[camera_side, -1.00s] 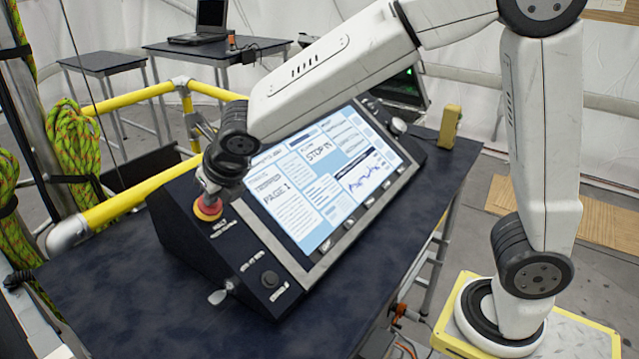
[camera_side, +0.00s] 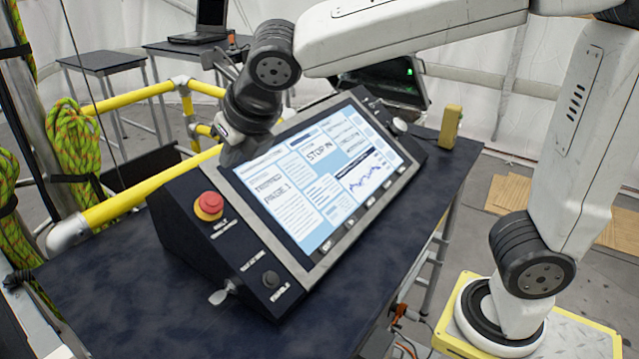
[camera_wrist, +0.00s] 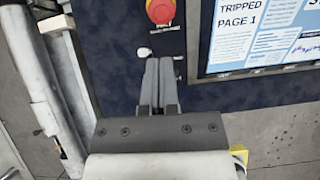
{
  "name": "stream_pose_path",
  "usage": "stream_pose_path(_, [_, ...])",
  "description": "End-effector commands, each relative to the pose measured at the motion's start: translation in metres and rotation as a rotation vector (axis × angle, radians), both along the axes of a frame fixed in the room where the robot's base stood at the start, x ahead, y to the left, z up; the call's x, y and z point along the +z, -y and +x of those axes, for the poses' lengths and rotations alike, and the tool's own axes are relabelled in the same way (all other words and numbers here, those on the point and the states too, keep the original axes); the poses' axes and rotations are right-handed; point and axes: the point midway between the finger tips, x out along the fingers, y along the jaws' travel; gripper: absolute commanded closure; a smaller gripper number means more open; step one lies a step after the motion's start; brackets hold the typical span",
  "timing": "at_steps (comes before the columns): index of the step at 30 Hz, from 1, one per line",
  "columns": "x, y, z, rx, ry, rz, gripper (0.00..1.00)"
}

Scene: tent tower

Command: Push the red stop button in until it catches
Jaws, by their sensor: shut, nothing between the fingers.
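The red stop button (camera_side: 208,206) sits on its yellow ring on the left part of the dark sloped console. In the side view it stands clear, with nothing touching it. The wrist view shows the red button (camera_wrist: 160,11) at the top edge, partly cut off. The screen (camera_side: 318,180) reads "TRIPPED PAGE 1" and "STOP IN". My gripper (camera_side: 232,155) is above and to the right of the button, over the screen's upper left corner, apart from the button. In the wrist view my gripper's fingers (camera_wrist: 158,70) are together and empty.
A yellow rail (camera_side: 130,205) runs behind the console. A yellow block (camera_side: 450,123) stands at the table's far right. The dark table (camera_side: 110,300) is clear at front left.

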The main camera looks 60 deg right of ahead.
Motion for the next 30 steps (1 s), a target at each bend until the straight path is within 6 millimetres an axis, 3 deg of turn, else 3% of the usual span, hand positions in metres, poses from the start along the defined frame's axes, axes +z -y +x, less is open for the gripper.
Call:
stream_pose_path(6, [0.014, -0.001, -0.009, 0.001, 0.002, 0.001, 1.00])
stream_pose_path(20, [0.015, 0.000, -0.010, -0.003, -0.001, 0.002, 1.00])
stream_pose_path(30, [-0.009, 0.012, -0.011, -0.200, -0.034, 0.127, 1.00])
